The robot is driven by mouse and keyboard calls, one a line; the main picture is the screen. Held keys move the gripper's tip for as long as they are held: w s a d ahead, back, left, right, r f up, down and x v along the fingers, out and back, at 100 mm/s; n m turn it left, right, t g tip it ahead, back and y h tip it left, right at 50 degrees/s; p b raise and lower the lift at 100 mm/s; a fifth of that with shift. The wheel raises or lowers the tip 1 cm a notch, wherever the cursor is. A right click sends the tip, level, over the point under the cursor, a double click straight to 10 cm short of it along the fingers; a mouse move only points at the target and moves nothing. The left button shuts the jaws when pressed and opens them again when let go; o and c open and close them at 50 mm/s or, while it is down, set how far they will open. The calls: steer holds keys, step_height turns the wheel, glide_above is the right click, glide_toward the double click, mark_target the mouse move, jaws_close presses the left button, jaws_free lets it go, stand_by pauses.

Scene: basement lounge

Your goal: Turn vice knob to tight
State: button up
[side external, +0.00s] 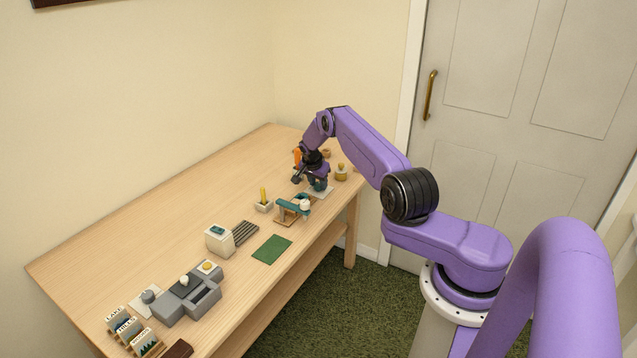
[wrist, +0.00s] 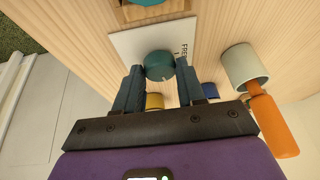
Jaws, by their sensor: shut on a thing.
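A round teal knob (wrist: 159,66) stands on a white plate (wrist: 122,45) with dark lettering. The letters "FRE" can be read at the plate's right side; the rest is hidden. My gripper (wrist: 160,72) is above the plate, with one finger on each side of the knob, shut on it. In the side view my gripper (side external: 318,185) is at the far end of the table, over the white plate (side external: 322,194). The knob is mostly hidden there by the fingers. I cannot tell the knob's setting.
A teal-and-wood device (side external: 290,209) is nearby. A green mat (side external: 271,249) and a grey machine (side external: 186,297) lie farther along the table.

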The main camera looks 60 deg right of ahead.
steer(key=m+g, duration=0.1)
steer(key=m, duration=0.3)
steer(key=m+g, duration=0.1)
steer(key=m, duration=0.1)
steer(key=shift+w+m+g, duration=0.25)
steer(key=shift+m+g, duration=0.05)
steer(key=shift+m, duration=0.1)
stand_by(0.5)
steer(key=o, duration=1)
steer(key=shift+o, duration=0.2)
steer(key=v, duration=1.7)
steer(key=shift+w+d+r, duration=0.2)
steer(key=shift+d+r, duration=0.05)
steer(key=shift+r, duration=0.1)
